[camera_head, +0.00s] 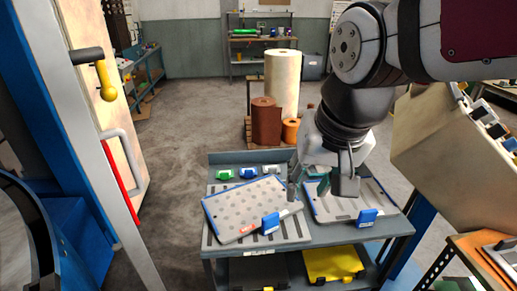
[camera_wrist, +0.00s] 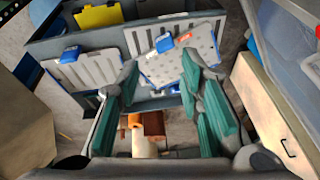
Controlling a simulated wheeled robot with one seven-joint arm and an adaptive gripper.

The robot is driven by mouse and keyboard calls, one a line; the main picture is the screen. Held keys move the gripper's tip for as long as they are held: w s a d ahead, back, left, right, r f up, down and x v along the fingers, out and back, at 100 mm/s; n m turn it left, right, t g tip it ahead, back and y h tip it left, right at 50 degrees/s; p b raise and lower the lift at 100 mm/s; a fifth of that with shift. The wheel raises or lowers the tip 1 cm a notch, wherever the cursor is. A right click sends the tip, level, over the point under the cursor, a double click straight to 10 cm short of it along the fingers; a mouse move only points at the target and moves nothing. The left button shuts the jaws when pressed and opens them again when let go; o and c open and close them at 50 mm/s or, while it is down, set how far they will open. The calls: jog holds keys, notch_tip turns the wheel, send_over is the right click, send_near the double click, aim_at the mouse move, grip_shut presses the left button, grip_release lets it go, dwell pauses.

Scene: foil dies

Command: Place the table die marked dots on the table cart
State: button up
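The die marked dots (camera_head: 245,207) is a pale plate with grey dots, blue edging, a blue clip and a red label. It lies askew on the left part of the table cart (camera_head: 310,239); I cannot tell whether it sits flat. In the wrist view the dots die (camera_wrist: 185,62) shows beyond the fingers. My gripper (camera_head: 320,187) is over the cart, at the right end of the dots die. Its teal-padded fingers (camera_wrist: 160,78) are spread apart, with nothing clearly held between them. The fingers hide part of the die's edge.
A second plate (camera_head: 338,205) with a blue clip lies on the cart's right side. Green, blue and white small items line the cart's back. A beige box (camera_head: 440,150) stands right; the open door (camera_head: 105,90) is left.

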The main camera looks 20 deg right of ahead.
jog(key=s+n, duration=0.1)
jog(key=s, duration=0.1)
jog(key=s+n, duration=0.1)
jog(key=s, duration=0.1)
jog(key=s+n+t, duration=0.1)
jog(key=s, duration=0.1)
jog(key=shift+r+n, duration=0.4)
